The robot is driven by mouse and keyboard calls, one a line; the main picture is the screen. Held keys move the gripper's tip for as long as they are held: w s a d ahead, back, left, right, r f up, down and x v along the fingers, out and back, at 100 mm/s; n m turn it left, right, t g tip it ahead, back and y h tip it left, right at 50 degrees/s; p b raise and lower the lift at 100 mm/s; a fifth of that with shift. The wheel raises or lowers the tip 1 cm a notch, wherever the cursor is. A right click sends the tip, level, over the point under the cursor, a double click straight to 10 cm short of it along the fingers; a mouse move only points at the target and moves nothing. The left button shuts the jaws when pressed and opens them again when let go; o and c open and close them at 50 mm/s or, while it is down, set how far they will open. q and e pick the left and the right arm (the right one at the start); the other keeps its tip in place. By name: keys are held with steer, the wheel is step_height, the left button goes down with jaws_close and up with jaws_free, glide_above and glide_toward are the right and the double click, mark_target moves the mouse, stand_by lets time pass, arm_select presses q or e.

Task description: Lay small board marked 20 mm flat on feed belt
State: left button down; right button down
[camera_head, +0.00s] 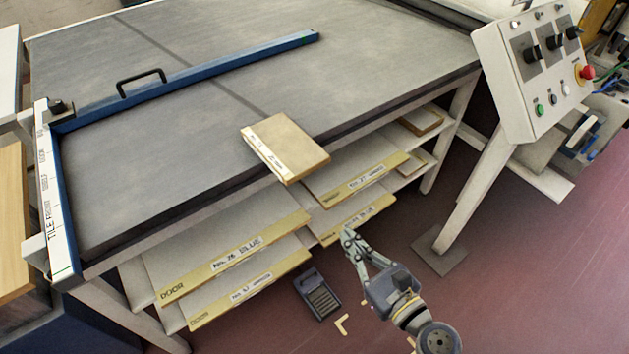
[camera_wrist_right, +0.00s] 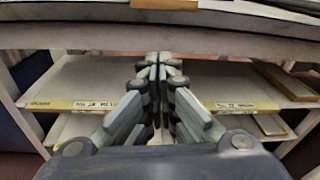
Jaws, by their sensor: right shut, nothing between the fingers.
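The small board (camera_head: 288,148) is a pale wooden piece with a white label strip along its left edge; the writing is too small to read surely. It lies on the grey feed belt (camera_head: 200,130) at the front edge, its near corner sticking out past the edge. In the right wrist view, a wooden edge (camera_wrist_right: 165,4), probably this board, shows at the top. My right gripper (camera_head: 347,234) is shut and empty, below and in front of the belt edge, apart from the board. It shows shut in the wrist view (camera_wrist_right: 158,62). My left gripper is out of view.
Shelves under the belt hold several labelled boards (camera_head: 235,262). A blue fence bar (camera_head: 190,77) with a black handle lies across the belt. A control box (camera_head: 535,75) with a red button stands at right. A dark device (camera_head: 317,294) is on the floor. Much of the belt is bare.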

step_height(320, 180, up, 4)
steer(key=m, duration=0.1)
steer(key=p, duration=0.3)
glide_toward(306, 175)
steer(key=shift+m+t+y, duration=0.3)
steer(key=shift+y, duration=0.1)
steer(key=x, duration=0.4)
steer(key=f+x, duration=0.1)
steer(key=shift+w+a, duration=0.15)
steer(key=shift+w, duration=0.25)
steer(key=shift+w+a, duration=0.3)
steer(key=shift+w, duration=0.2)
steer(key=shift+p+x, duration=0.3)
steer(key=shift+x, duration=0.7)
steer(key=shift+s+f, duration=0.1)
